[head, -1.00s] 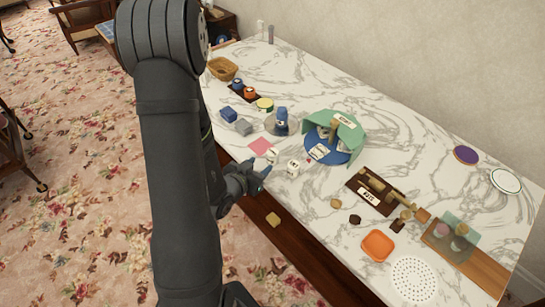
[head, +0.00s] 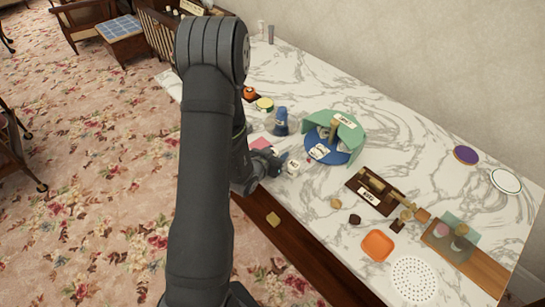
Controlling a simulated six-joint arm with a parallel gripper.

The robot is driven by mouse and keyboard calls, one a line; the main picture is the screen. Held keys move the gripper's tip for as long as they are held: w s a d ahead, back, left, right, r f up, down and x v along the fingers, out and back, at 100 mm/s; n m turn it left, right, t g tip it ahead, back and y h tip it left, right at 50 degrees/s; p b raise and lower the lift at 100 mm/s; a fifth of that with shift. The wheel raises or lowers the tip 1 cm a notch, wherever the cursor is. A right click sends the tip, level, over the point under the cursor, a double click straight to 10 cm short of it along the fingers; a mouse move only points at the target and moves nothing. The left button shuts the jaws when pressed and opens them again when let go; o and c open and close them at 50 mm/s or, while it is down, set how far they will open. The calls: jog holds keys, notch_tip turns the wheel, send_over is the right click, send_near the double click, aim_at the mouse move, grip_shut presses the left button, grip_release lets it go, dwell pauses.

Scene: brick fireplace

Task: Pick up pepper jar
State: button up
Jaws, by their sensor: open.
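A small white labelled container (head: 293,168) stands near the table's front edge, left of the blue plate; its label is too small to read, so I cannot tell if it is the pepper jar. My gripper (head: 279,162) is open, just left of this container, with its fingers pointing toward it. I cannot tell whether they touch it. My arm and gripper hide the table area behind them, including the spot where a second small white labelled container stood.
A blue plate (head: 343,153) with a green labelled piece (head: 349,133) stands close on the right. A blue cone-like object (head: 281,122) and a pink square (head: 262,143) lie behind. A brown tray (head: 358,184) and orange dish (head: 375,257) are farther right.

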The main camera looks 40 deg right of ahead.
jog(key=c, duration=0.8)
jog(key=shift+r, duration=0.15)
jog(key=shift+r, duration=0.6)
jog(key=r, duration=0.1)
jog(key=s+r, duration=0.1)
jog(key=r, duration=0.1)
jog(key=shift+d+r, duration=0.1)
jog(key=shift+r, duration=0.05)
jog(key=s+r, duration=0.2)
jog(key=s, duration=0.1)
jog(key=s+r, duration=0.2)
jog(key=s, duration=0.2)
jog(key=s+d+r, duration=0.1)
jog(key=s+r, duration=0.1)
jog(key=s, duration=0.1)
jog(key=shift+s+r, duration=0.1)
jog(key=shift+s, duration=0.2)
